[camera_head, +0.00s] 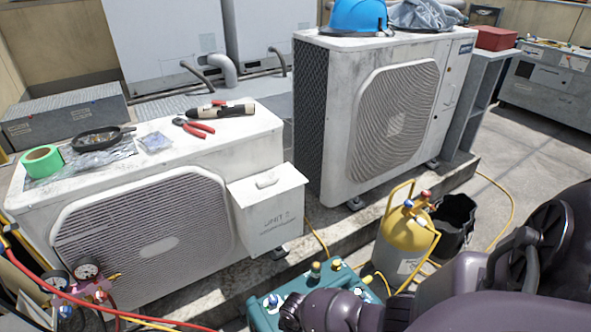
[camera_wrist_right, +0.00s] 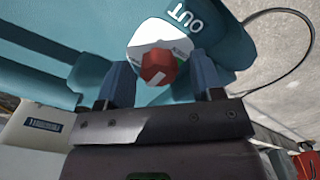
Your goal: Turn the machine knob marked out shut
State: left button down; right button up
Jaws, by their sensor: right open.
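The teal machine (camera_head: 262,308) stands at the bottom centre of the head view, with several small knobs or fittings on top. In the right wrist view its teal body (camera_wrist_right: 50,60) carries the word OUT (camera_wrist_right: 185,16), seen upside down. Just below that word is a red knob (camera_wrist_right: 158,68) with a pale mark on its face, in front of a white plate. My right gripper (camera_wrist_right: 160,62) is open, with one finger on each side of the red knob and gaps showing beside it. In the head view my purple right arm covers part of the machine. My left gripper is out of view.
A yellow cylinder (camera_head: 405,245) and a black bucket (camera_head: 455,222) stand right of the machine. Gauges (camera_head: 87,271) with hoses are at lower left. The UNIT-labelled box (camera_head: 268,210) and condensers (camera_head: 150,235) stand behind on a ledge. Paved floor is open at right.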

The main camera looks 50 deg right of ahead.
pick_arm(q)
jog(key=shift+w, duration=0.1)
pick_arm(e)
jog(key=shift+r, duration=0.15)
jog(key=shift+w+r+p, duration=0.25)
jog(key=shift+r+p, duration=0.4)
jog(key=shift+r, duration=0.5)
pick_arm(q)
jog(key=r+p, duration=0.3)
jog(key=p, duration=0.1)
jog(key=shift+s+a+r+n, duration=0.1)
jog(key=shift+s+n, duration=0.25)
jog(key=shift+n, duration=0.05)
pick_arm(e)
notch_tip(320, 180, up, 8)
jog(key=shift+s+r, duration=0.15)
jog(key=shift+s, duration=0.1)
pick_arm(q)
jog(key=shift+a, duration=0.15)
